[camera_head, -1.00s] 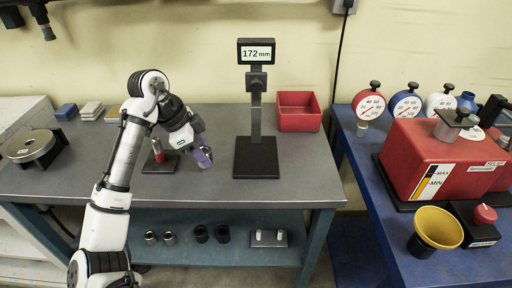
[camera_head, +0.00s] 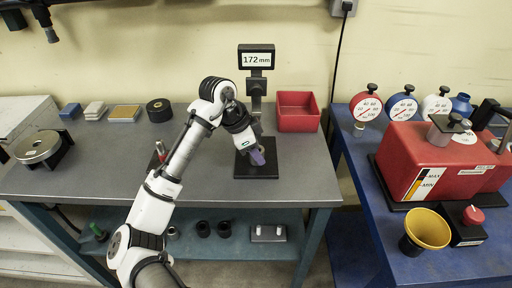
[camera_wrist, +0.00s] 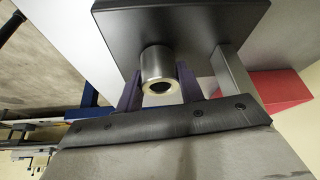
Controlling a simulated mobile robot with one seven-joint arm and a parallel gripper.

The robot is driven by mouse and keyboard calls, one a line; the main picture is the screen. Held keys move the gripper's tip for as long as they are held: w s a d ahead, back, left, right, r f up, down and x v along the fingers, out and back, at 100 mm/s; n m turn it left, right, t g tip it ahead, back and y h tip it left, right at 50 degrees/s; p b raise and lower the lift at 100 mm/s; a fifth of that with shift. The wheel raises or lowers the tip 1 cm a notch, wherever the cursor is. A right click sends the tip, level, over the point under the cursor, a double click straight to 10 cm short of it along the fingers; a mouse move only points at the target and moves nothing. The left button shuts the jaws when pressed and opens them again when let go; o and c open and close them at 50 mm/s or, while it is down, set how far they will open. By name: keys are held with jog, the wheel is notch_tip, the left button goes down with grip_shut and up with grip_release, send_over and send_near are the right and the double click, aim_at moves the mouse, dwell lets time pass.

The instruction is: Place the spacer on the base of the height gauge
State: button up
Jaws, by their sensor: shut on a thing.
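The height gauge stands at the back of the grey bench, with a display (camera_head: 257,59) reading 172 mm and a flat black base (camera_head: 242,173). My gripper (camera_head: 257,156) is low over the base, in front of the post. In the wrist view its purple fingers (camera_wrist: 158,82) are shut on the spacer (camera_wrist: 156,63), a short metal cylinder with a dark bore. The spacer overlaps the edge of the black base (camera_wrist: 190,22) in that view. I cannot tell whether it touches the base. In the head view my gripper hides most of the spacer.
A red bin (camera_head: 298,124) stands right of the gauge, close to its post (camera_wrist: 236,78). A black ring (camera_head: 159,110) and several blocks sit at the back left. The bench's front right is clear.

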jog(key=shift+f, duration=0.1)
jog(key=o, duration=1.2)
jog(key=shift+a+r+b, duration=0.25)
jog(key=shift+r+b, duration=0.3)
jog(key=shift+b, duration=0.1)
jog(key=a+b, duration=0.1)
jog(key=a, duration=0.3)
jog(key=s+a+b, duration=0.1)
jog(key=a, duration=0.3)
jog(key=s+a+b, duration=0.1)
jog(key=a, duration=0.2)
jog(key=shift+s+a+r, duration=0.1)
jog(key=shift+s+a, duration=0.15)
jog(key=shift+a, duration=0.15)
